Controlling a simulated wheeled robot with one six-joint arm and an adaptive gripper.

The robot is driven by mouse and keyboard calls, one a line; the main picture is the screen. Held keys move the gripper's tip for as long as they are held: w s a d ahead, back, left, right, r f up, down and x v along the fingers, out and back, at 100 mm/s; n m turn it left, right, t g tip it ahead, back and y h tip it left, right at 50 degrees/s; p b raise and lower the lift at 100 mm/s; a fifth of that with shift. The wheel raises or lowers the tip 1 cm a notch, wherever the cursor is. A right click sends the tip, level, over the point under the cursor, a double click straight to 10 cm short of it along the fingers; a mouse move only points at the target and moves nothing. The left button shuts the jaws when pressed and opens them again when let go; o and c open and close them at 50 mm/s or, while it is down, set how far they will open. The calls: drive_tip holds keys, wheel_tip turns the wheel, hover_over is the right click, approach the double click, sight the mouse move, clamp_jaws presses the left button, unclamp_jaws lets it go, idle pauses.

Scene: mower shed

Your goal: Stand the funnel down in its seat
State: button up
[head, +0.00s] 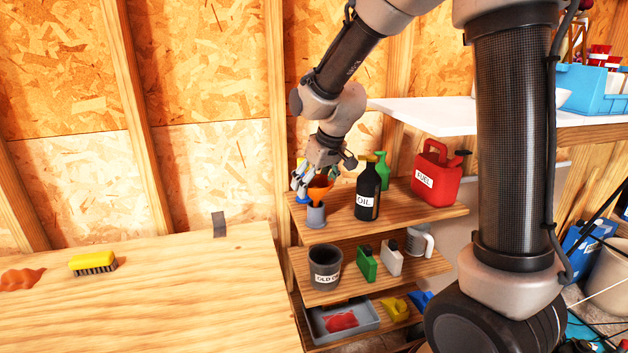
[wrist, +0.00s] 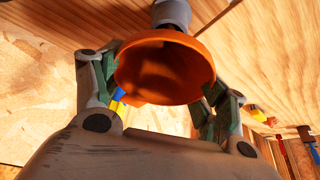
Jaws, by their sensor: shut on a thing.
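The orange funnel (head: 320,189) is at the left end of the top shelf, its wide mouth toward my gripper (head: 319,174). In the wrist view the funnel's bowl (wrist: 165,72) sits between my two fingers, which are shut on it. A grey cup-like seat (head: 316,215) stands on the shelf directly below the funnel. It also shows in the wrist view (wrist: 172,13), just beyond the funnel's narrow end. The funnel looks roughly upright over the seat. The spout's tip is hidden, so I cannot tell how deep it is in the seat.
A black oil bottle (head: 368,192) stands close to the right of the seat, with a green bottle (head: 381,168) behind. A red fuel can (head: 436,175) is farther right. Blue-and-white items (head: 298,176) are close left of my gripper. A wooden bench (head: 170,290) fills the lower left.

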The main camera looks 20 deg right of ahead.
drive_tip(key=shift+f, duration=1.25)
drive_tip(key=o, duration=1)
drive_tip(key=shift+c, duration=0.2)
drive_tip(key=shift+r, duration=0.15)
drive_tip(key=v, duration=1.1)
drive_tip(key=shift+s+d+r, duration=0.1)
drive_tip(key=shift+s+r, duration=0.2)
drive_tip(key=shift+r, duration=0.05)
